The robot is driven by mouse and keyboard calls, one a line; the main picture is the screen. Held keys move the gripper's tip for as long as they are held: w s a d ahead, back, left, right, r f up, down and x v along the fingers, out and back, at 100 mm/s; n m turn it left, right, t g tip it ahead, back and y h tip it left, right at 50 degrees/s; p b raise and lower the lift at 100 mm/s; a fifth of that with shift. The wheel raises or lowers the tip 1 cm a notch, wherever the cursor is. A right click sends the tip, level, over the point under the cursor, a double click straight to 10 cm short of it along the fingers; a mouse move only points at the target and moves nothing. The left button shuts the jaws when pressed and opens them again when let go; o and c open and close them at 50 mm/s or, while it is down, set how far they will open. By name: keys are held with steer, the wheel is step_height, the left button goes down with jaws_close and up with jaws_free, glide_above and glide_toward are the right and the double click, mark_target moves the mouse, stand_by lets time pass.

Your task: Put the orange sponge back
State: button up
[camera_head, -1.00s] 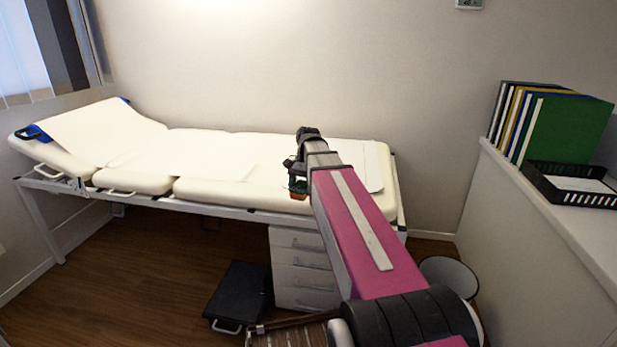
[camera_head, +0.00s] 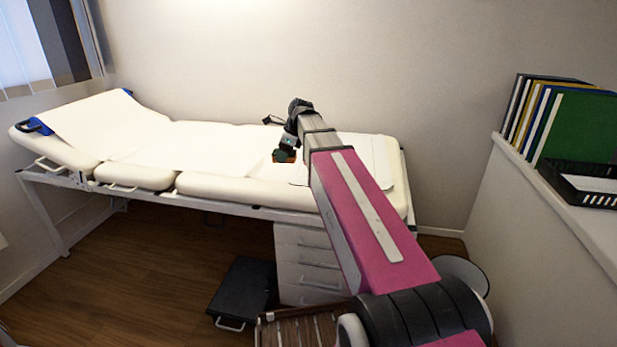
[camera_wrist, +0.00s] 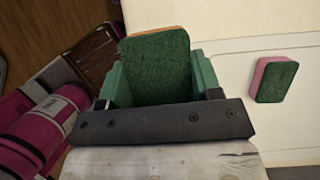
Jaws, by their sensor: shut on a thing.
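The orange sponge (camera_wrist: 158,66) has a green scouring face and an orange edge. In the wrist view it sits between the two green fingers of my gripper (camera_wrist: 161,85), which is shut on it. In the head view my gripper (camera_head: 287,150) is over the right half of the white couch, and the sponge shows as a small orange patch (camera_head: 284,158) below it. I cannot tell whether the sponge touches the couch.
A second sponge (camera_wrist: 273,79), pink with a green face, lies on a white surface at right in the wrist view. The couch (camera_head: 228,190) is otherwise clear to the left. A drawer unit (camera_head: 306,262) and black step (camera_head: 243,288) stand below.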

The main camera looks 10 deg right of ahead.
steer(key=shift+w+a+r+m, duration=0.2)
steer(key=shift+w+r+m, duration=0.1)
steer(key=shift+m, duration=0.1)
glide_above(305, 176)
steer(key=d, duration=0.1)
step_height(305, 176, down, 7)
steer(key=shift+r, duration=0.1)
steer(key=shift+d+f, duration=0.1)
steer(key=shift+f, duration=2)
steer(key=shift+f, duration=0.15)
steer(key=o, duration=0.8)
steer(key=shift+o, duration=0.2)
steer(key=v, duration=1.2)
steer(key=shift+s, duration=0.2)
